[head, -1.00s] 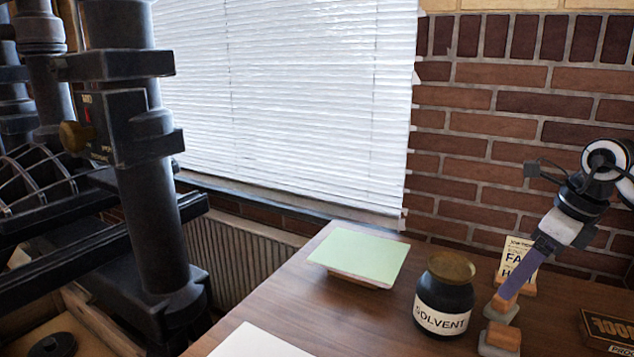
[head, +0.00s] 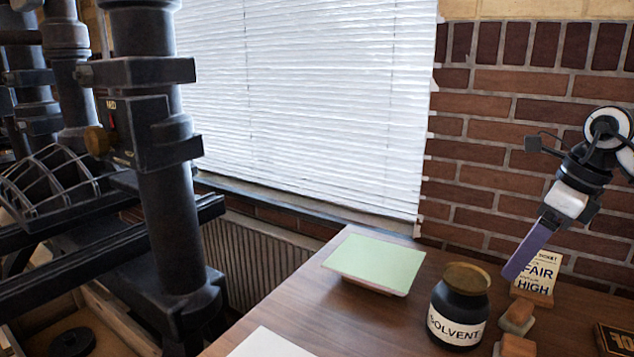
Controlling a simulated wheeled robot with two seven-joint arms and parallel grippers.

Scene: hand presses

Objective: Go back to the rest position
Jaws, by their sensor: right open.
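My right gripper (head: 522,262) comes in from the right edge of the head view, its purple finger angled down to the left. It is open and holds nothing that I can see. It hangs above the right part of the wooden table, in front of a small card sign (head: 541,275) reading "FAIR" and "HIGH". The fingertip overlaps the card in the picture; I cannot tell whether they touch. My left gripper is out of view.
A dark solvent jar (head: 458,325) stands left of small wood-topped blocks (head: 518,318). A pale green pad (head: 377,262) and a white sheet (head: 268,344) lie on the table (head: 330,318). A black press (head: 165,200) stands at left. A dark box (head: 615,340) sits at right.

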